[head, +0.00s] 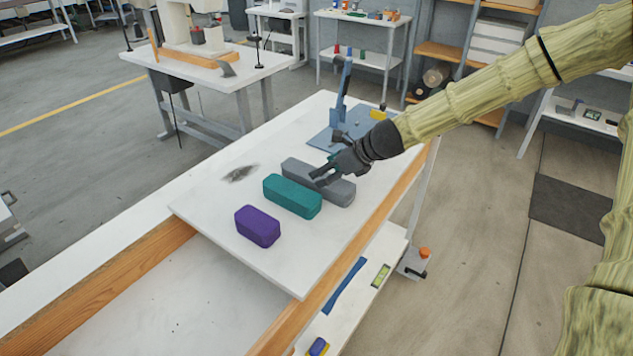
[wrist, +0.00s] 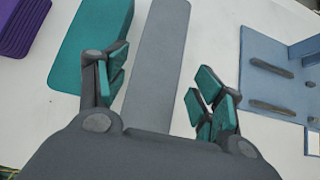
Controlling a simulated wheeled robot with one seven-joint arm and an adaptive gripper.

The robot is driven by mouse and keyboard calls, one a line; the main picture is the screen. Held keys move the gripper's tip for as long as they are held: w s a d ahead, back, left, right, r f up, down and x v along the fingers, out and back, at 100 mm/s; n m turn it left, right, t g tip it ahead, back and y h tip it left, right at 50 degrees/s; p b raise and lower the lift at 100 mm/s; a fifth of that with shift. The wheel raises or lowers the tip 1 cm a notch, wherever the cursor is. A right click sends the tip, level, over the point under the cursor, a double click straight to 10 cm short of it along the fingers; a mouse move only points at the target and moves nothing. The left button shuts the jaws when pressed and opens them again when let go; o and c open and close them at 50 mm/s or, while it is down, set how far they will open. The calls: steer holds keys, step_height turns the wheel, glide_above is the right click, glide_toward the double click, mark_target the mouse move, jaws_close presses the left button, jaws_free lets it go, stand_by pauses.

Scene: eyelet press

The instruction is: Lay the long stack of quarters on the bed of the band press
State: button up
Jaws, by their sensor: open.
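The long stack of quarters looks to be the grey block (head: 341,192), the longest of three lying side by side on the white table. It also shows in the wrist view (wrist: 163,45), running between my fingers. My gripper (head: 321,178) is open over the grey block, one finger on each side of it in the wrist view (wrist: 162,85). Whether the fingers touch it I cannot tell. The band press looks to be the blue device (head: 342,92) with a flat blue plate at the table's far end; my arm partly hides it. Its plate shows at right in the wrist view (wrist: 265,55).
A teal block (head: 292,197) lies close beside the grey one, near my left finger in the wrist view. A shorter purple block (head: 257,227) lies beyond it. A dark smudge (head: 240,173) marks the tabletop. White table surface separates the grey block from the blue plate.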

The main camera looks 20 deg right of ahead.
steer(key=shift+x, duration=2.65)
steer(key=shift+r, duration=0.1)
steer(key=c, duration=1.2)
steer(key=shift+r, duration=0.1)
